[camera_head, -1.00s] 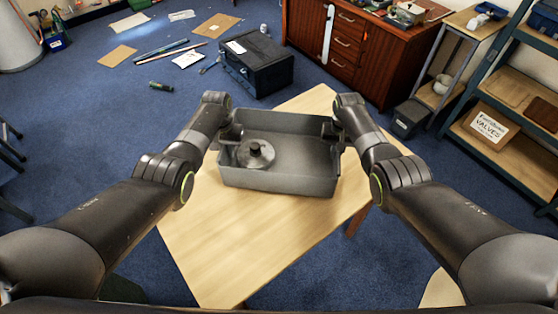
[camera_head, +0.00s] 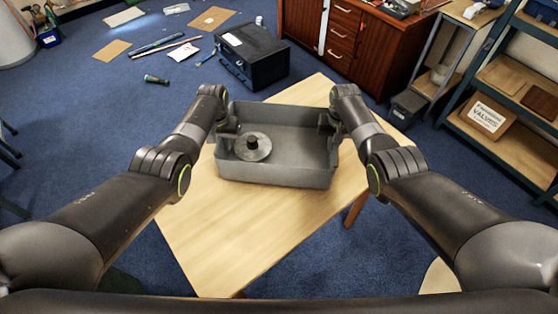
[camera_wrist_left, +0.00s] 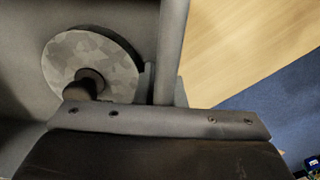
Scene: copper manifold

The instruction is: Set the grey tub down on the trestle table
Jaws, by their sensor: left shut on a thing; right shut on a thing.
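The grey tub (camera_head: 275,172) is over the trestle table (camera_head: 235,235) in the head view, held between my two grippers. I cannot tell whether its base touches the tabletop. A round grey metal disc with a hub (camera_head: 251,148) lies inside the tub on the left; it also shows in the left wrist view (camera_wrist_left: 75,55). My left gripper (camera_head: 226,128) is shut on the tub's left wall, seen close in the left wrist view (camera_wrist_left: 172,50). My right gripper (camera_head: 330,124) is shut on the tub's right wall. The fingertips are partly hidden.
A black toolbox (camera_head: 250,55) stands on the blue floor beyond the table. A dark wooden cabinet (camera_head: 345,42) is at the back, and a shelf unit (camera_head: 505,110) is at the right. The near part of the tabletop is bare.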

